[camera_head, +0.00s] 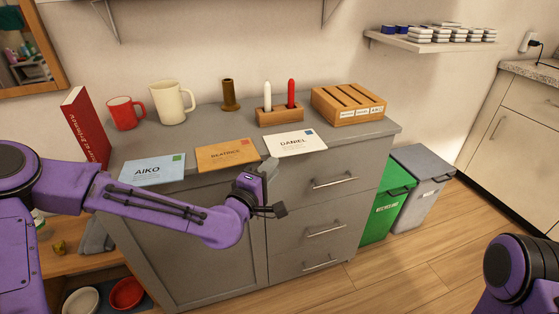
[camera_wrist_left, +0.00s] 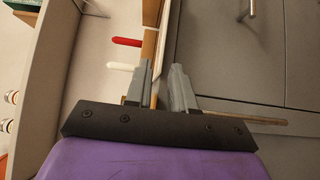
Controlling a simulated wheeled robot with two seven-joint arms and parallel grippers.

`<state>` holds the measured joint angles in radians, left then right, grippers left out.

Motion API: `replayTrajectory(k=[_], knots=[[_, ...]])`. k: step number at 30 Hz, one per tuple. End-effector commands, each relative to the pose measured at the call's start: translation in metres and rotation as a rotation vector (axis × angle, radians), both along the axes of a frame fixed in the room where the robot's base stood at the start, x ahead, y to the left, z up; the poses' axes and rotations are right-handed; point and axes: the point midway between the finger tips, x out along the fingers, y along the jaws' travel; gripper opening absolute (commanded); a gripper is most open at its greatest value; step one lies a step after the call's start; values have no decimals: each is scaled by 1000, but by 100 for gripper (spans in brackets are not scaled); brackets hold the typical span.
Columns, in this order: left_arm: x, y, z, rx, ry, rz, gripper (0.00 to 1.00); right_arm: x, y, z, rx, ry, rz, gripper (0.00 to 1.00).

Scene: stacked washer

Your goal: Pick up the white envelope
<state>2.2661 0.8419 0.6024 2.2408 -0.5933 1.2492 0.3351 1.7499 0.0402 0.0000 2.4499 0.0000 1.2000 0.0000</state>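The white envelope (camera_head: 295,143), marked DANIEL with a blue stamp, lies flat on the grey cabinet top, its near edge at the front edge. My left gripper (camera_head: 269,172) is at its near left corner. In the left wrist view the left gripper (camera_wrist_left: 159,78) has its two fingers apart. The envelope seems to show there edge-on as a thin pale strip (camera_wrist_left: 158,45) running toward the gap. Whether the fingers touch it cannot be told. My right gripper is out of view.
An orange envelope (camera_head: 227,155) marked BEATRICE lies just left of the white one, then a blue AIKO envelope (camera_head: 153,171). Behind stand a candle holder (camera_head: 280,115) with white and red candles, a wooden slotted box (camera_head: 347,104) and mugs. Drawer handles (camera_head: 335,182) protrude below.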

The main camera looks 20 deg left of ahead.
Motion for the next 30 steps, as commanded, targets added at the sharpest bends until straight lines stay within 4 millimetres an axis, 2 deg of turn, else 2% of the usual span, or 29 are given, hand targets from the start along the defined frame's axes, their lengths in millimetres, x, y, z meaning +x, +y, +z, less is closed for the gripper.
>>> replayTrajectory(k=[3,9,19,23,24,30], knots=[[19,-4,-2,1,0,0,23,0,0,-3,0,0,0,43],[38,-8,-2,0,2,0,23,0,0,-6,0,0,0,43],[42,-8,-1,1,3,0,23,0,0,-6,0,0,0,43],[42,-8,-1,1,3,0,2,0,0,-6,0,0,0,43],[42,-8,-1,1,3,0,0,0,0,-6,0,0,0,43],[42,-8,2,0,2,0,0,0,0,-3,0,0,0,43]])
